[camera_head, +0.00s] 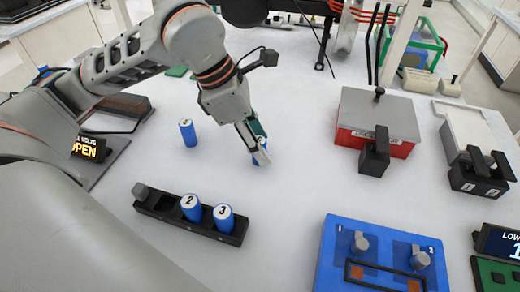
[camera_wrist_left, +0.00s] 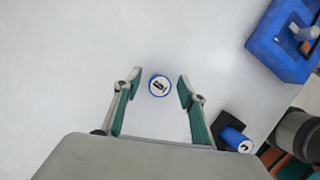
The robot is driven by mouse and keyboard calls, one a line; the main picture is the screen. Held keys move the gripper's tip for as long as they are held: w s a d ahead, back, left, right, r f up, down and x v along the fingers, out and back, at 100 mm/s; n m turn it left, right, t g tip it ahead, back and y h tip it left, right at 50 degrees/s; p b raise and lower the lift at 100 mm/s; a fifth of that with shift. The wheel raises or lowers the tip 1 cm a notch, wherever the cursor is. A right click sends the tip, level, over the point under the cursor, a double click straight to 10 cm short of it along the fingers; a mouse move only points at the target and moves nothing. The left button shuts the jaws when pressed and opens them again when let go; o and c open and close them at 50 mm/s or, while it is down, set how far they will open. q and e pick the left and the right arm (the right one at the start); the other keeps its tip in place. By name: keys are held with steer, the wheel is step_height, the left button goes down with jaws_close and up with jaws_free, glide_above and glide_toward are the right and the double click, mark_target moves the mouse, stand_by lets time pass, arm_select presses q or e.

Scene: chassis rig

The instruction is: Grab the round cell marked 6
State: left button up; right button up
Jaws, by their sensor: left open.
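A round blue cell with a pale top (camera_wrist_left: 159,86) stands between the two fingertips of my left gripper (camera_wrist_left: 157,88) in the left wrist view. The fingers are apart, with gaps on both sides of the cell. Its top carries a dark mark that I cannot read for sure. In the head view my left gripper (camera_head: 257,150) reaches down over this cell (camera_head: 257,161) and partly hides it. Another loose blue cell (camera_head: 187,133) stands on the table to the left, its mark too small to read. My right gripper is not in view.
A black holder (camera_head: 160,203) carries cells marked 2 (camera_head: 191,207) and 3 (camera_head: 223,218). A blue box (camera_head: 333,262) with two knobs stands at the front right, a red box with a grey lid (camera_head: 375,113) behind it. The white table around the gripped area is clear.

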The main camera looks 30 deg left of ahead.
arm_select(q)
jaws_close()
steer(key=shift+r, duration=0.2)
